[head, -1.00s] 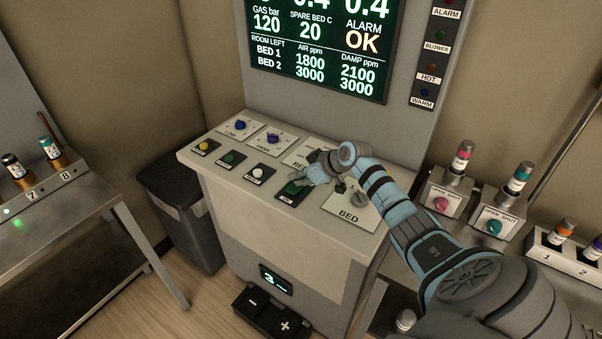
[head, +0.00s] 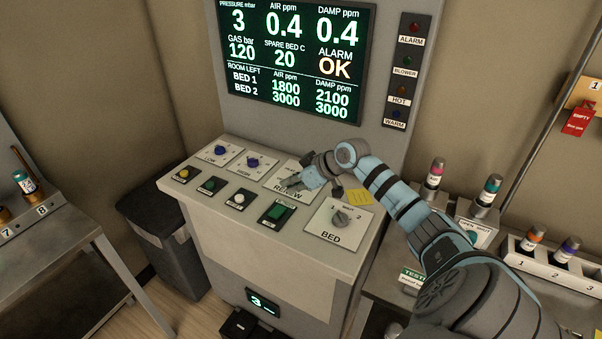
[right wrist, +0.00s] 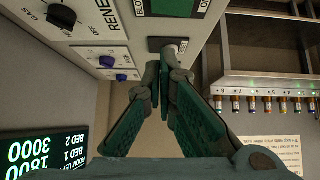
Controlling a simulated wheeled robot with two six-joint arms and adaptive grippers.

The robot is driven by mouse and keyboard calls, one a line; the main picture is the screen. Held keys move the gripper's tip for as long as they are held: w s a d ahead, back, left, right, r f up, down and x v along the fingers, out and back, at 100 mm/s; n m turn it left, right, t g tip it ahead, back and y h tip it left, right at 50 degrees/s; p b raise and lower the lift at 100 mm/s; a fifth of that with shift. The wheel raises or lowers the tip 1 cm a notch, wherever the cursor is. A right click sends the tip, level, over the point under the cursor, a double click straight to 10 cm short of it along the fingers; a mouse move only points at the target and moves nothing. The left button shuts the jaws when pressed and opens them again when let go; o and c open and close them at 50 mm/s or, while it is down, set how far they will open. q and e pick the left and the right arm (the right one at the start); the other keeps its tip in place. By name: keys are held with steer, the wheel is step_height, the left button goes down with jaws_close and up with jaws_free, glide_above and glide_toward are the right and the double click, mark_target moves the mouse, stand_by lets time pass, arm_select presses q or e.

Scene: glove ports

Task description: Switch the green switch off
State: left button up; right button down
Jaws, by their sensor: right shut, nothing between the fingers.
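The green switch (head: 277,212) is a green rectangular rocker on a black plate, on the sloped console top just left of the BED knob. Its face shows uncovered in the head view. In the right wrist view a green face on a black plate (right wrist: 180,8) is cut by the top edge. My right gripper (head: 286,184) is shut and empty, above the console near the RENEW plate, behind the switch and apart from it in the picture. Its closed fingertips show in the right wrist view (right wrist: 157,70). My left gripper is out of view.
Yellow (head: 181,174), dark green (head: 210,185) and white (head: 238,198) buttons line the console's front. Two blue knobs stand behind them. The BED knob (head: 340,218) is right of the switch. A display (head: 295,60) rises behind. Side benches hold bottles.

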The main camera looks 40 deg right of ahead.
steer(key=shift+d+v, duration=0.2)
steer(key=shift+v, duration=1.8)
